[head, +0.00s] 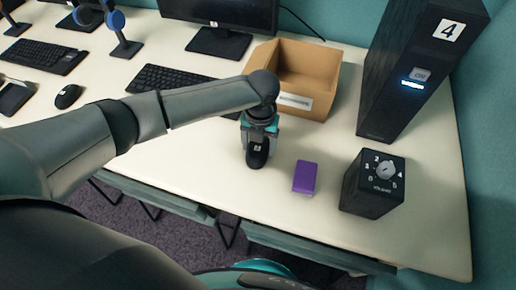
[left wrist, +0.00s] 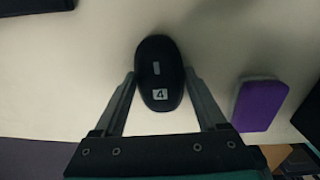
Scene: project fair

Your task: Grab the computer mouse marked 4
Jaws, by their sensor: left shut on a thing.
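The computer mouse marked 4 (head: 257,154) is black with a white label, and it is on or just above the white table. In the left wrist view the mouse (left wrist: 158,72) sits between the two fingers, with its label showing a 4. My left gripper (head: 257,140) points down over the mouse and is shut on its sides. In the left wrist view the fingertips of the left gripper (left wrist: 159,75) touch the mouse on both sides. My right gripper is not in view.
A purple block (head: 305,177) lies right of the mouse. A black dial box (head: 372,183) stands farther right, near a black computer tower (head: 410,75) marked 4. An open cardboard box (head: 322,65) is behind. Another mouse (head: 68,96) and a keyboard (head: 165,78) are left.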

